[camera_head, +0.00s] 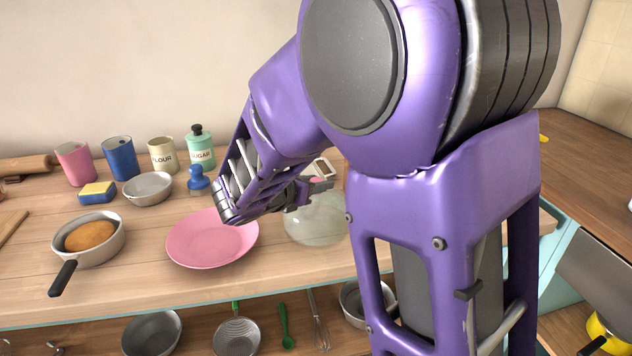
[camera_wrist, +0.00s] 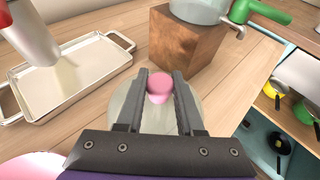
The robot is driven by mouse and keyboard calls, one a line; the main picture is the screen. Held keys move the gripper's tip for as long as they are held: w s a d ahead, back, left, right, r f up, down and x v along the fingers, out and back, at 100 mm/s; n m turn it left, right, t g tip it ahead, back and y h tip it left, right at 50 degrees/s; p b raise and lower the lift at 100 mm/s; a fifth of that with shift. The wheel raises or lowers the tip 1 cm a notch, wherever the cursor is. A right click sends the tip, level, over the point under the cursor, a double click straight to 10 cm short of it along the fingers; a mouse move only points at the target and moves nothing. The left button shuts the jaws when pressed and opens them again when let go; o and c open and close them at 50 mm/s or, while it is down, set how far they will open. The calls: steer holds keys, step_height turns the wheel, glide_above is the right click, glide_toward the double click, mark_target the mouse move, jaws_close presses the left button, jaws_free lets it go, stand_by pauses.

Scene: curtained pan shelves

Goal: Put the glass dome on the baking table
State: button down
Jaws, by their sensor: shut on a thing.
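The glass dome (camera_head: 316,222) is clear and has a pink knob. My gripper (camera_head: 320,184) is above the dome, shut on its knob. In the wrist view, the pink knob (camera_wrist: 160,84) sits between the two dark fingers of my gripper (camera_wrist: 163,85), and the dome's pale round rim (camera_wrist: 197,110) shows around them. The dome is upright over the wooden baking table (camera_head: 130,250), to the right of a pink plate (camera_head: 212,242). I cannot tell whether its rim touches the table. My arm hides part of the table to its right.
A metal tray (camera_wrist: 96,68) and a wooden block (camera_wrist: 178,45) bearing a vessel with a green tap (camera_wrist: 245,10) stand beyond the dome. A pan with bread (camera_head: 88,240), a bowl (camera_head: 148,188) and canisters (camera_head: 200,148) are at left. Pans hang or lie on lower shelves.

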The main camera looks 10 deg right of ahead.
steer(key=shift+f+b, duration=0.3)
steer(key=shift+f, duration=0.25)
steer(key=shift+f, duration=0.2)
steer(key=shift+c, duration=2.3)
jaws_free()
steer(key=c, duration=0.4)
steer(key=shift+s+a, duration=0.1)
steer(key=shift+s+a+r+p, duration=0.3)
steer(key=shift+s+a, duration=0.15)
